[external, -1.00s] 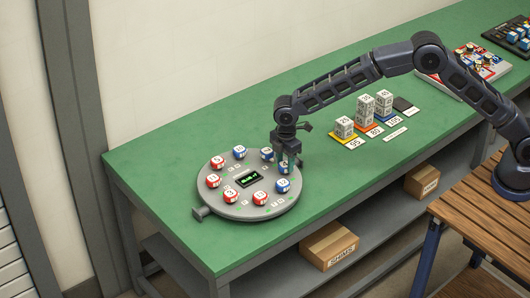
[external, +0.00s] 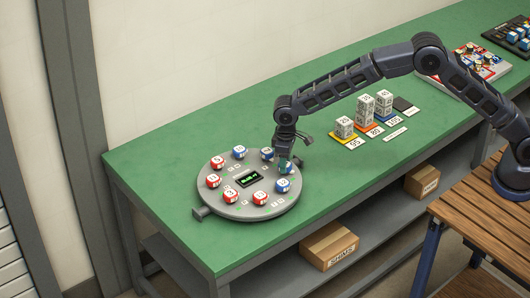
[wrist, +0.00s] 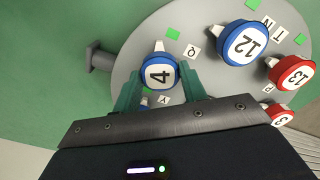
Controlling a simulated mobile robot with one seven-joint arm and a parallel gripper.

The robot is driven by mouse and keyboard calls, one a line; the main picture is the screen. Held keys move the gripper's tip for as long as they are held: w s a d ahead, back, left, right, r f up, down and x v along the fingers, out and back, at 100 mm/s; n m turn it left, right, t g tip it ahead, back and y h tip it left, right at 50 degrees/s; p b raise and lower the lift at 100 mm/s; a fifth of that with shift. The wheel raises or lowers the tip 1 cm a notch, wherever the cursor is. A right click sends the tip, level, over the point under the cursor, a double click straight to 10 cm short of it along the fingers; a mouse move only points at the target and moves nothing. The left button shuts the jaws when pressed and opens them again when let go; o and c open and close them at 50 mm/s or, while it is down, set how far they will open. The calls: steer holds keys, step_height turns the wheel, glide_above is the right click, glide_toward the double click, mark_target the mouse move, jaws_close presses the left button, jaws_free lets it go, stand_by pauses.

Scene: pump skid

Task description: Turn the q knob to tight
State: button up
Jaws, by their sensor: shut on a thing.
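The round grey plate (external: 222,192) on the green bench carries several red and blue numbered knobs and a small display (external: 250,179) with green text. In the wrist view, a blue knob with a white cap marked 4 (wrist: 159,73) sits beside the Q label (wrist: 192,51). My gripper (wrist: 158,80) is shut on this knob, one green finger on each side. In the external view, my gripper (external: 286,164) is over the right side of the plate and hides most of that knob. A green square (wrist: 172,33) lies near the Q label.
Blue knob 12 (wrist: 243,43) and red knob 13 (wrist: 291,74) are close to the right in the wrist view. Stacked numbered blocks (external: 365,112) stand to the right on the bench.

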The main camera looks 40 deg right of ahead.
steer(key=shift+m, duration=2.2)
steer(key=o, duration=1)
step_height(320, 180, up, 11)
steer(key=shift+f, duration=0.1)
